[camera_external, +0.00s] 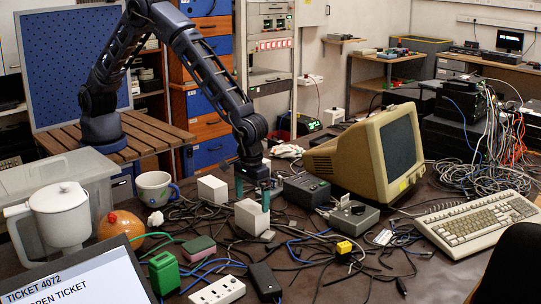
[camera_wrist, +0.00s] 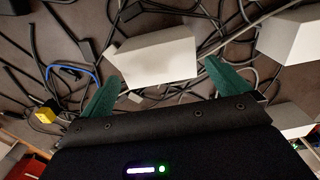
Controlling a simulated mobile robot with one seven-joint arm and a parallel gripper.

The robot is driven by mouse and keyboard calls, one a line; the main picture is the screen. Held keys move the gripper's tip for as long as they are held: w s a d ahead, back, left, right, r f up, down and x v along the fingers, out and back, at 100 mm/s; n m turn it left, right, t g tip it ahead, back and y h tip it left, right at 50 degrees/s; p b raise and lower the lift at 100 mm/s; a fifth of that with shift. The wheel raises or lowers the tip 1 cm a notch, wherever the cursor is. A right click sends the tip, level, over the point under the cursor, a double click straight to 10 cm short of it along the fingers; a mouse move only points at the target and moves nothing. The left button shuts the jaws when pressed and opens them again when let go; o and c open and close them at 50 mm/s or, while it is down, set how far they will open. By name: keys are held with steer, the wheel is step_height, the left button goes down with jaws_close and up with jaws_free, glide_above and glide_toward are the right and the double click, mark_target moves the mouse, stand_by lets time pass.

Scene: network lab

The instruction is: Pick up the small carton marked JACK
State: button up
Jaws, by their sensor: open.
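Several small plain white cartons show, and I can read no JACK marking on any face. One white carton (camera_external: 250,216) stands on the table just below my gripper (camera_external: 252,194). Another white carton (camera_external: 212,189) stands to its left and slightly farther back. My gripper is open, its two green fingers pointing down with nothing held. In the wrist view, a white carton (camera_wrist: 155,57) lies between and beyond the fingertips of my gripper (camera_wrist: 160,72). Two other white cartons (camera_wrist: 290,36) (camera_wrist: 293,119) are at the right edge there.
Black cables tangle around the cartons. A dark box (camera_external: 307,190) and a grey box (camera_external: 354,216) sit to the right, before a beige monitor (camera_external: 368,155).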

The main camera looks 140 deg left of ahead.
mark_target(252, 217)
steer(key=shift+w+d+f, duration=0.1)
steer(key=shift+d+f, duration=0.05)
steer(key=shift+f, duration=3.45)
steer(key=c, duration=0.8)
steer(key=shift+r, duration=0.1)
